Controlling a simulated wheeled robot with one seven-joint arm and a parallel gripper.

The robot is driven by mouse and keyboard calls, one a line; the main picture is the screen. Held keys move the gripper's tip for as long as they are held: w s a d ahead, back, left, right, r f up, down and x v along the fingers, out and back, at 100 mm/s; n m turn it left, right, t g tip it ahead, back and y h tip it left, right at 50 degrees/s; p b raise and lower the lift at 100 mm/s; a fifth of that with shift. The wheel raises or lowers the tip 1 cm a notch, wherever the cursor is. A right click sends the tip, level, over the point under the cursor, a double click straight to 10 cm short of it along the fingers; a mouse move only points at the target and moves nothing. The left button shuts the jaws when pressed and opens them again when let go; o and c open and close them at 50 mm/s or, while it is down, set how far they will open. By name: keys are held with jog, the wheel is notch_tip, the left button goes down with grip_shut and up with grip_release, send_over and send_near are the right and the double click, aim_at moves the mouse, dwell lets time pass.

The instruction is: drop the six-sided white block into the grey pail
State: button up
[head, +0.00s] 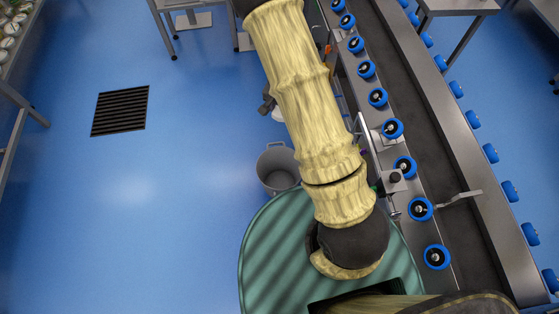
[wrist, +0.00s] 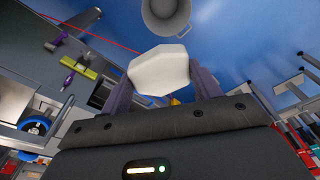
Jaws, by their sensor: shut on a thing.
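The white block (wrist: 158,69) is between the fingers of my gripper (wrist: 160,84) in the wrist view, and the jaws are shut on it. Its far face and full outline are partly hidden, so I cannot count its sides. The grey pail (head: 278,168) stands on the blue floor in the head view, left of my arm and just beyond the green round surface. It also shows in the wrist view (wrist: 166,18), at the top and beyond the block, with its open mouth in sight. The block is apart from the pail.
A conveyor (head: 425,130) with blue rollers runs along the right. A dark floor grate (head: 120,110) lies at the left, with clear blue floor between it and the pail. A metal table (head: 190,8) stands at the top.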

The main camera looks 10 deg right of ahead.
jog(key=n, duration=0.1)
jog(key=w+n, duration=0.1)
jog(key=n, duration=0.1)
jog(key=shift+w, duration=0.15)
jog(key=n, duration=0.2)
jog(key=w+n, duration=0.1)
jog(key=n, duration=0.1)
jog(key=shift+w+d+r+n+y, duration=0.1)
jog(key=shift+w+r+n+y, duration=0.1)
jog(key=shift+n+y, duration=0.15)
jog(key=shift+a+f, duration=0.1)
jog(key=shift+a, duration=0.1)
